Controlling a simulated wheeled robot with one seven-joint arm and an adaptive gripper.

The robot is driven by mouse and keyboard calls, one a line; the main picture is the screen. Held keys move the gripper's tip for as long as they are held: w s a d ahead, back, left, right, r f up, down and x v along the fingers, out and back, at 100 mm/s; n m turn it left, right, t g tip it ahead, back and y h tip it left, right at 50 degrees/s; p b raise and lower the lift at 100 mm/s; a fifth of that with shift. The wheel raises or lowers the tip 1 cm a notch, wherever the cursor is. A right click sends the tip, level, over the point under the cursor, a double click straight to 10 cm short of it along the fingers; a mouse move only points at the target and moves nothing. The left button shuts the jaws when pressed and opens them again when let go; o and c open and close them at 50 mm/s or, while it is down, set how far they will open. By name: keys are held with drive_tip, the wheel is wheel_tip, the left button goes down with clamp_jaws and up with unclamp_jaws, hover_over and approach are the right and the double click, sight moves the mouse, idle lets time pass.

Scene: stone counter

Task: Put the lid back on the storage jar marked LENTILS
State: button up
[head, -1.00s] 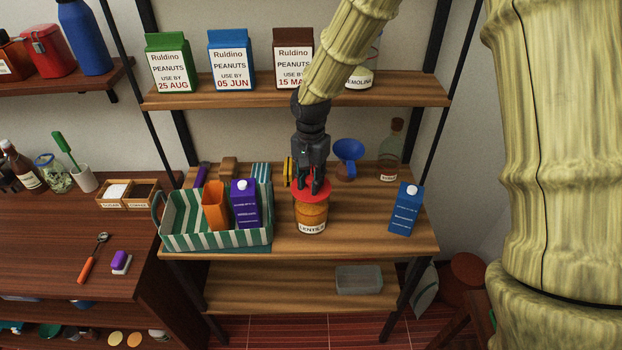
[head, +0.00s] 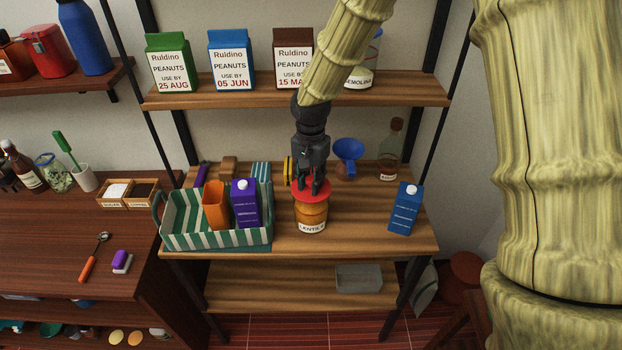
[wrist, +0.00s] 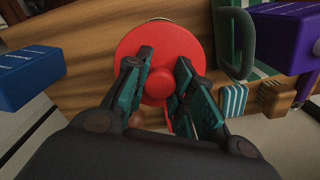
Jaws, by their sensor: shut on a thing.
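The storage jar marked LENTILS (head: 312,218) stands upright on the middle wooden shelf, with orange contents. A round red lid (head: 313,187) lies over its mouth; from these views I cannot tell if it is fully seated. My gripper (head: 313,188) points down over the jar and is shut on the lid's central knob. In the wrist view the red lid (wrist: 185,48) fills the middle, its knob (wrist: 158,82) between my fingers (wrist: 158,85). The lid hides most of the jar there.
A striped basket (head: 215,242) with an orange cup and a purple carton (head: 245,208) stands left of the jar. A blue carton (head: 405,210) is to the right. A blue funnel (head: 348,150) and a bottle (head: 391,155) stand behind.

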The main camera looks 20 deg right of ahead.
idle(0.4)
drive_tip(key=o, duration=1.6)
drive_tip(key=shift+r, duration=0.1)
drive_tip(key=shift+r+p, duration=2.7)
drive_tip(key=shift+r, duration=0.7)
clamp_jaws()
drive_tip(key=shift+f+b, duration=1)
drive_tip(key=shift+f, duration=1.2)
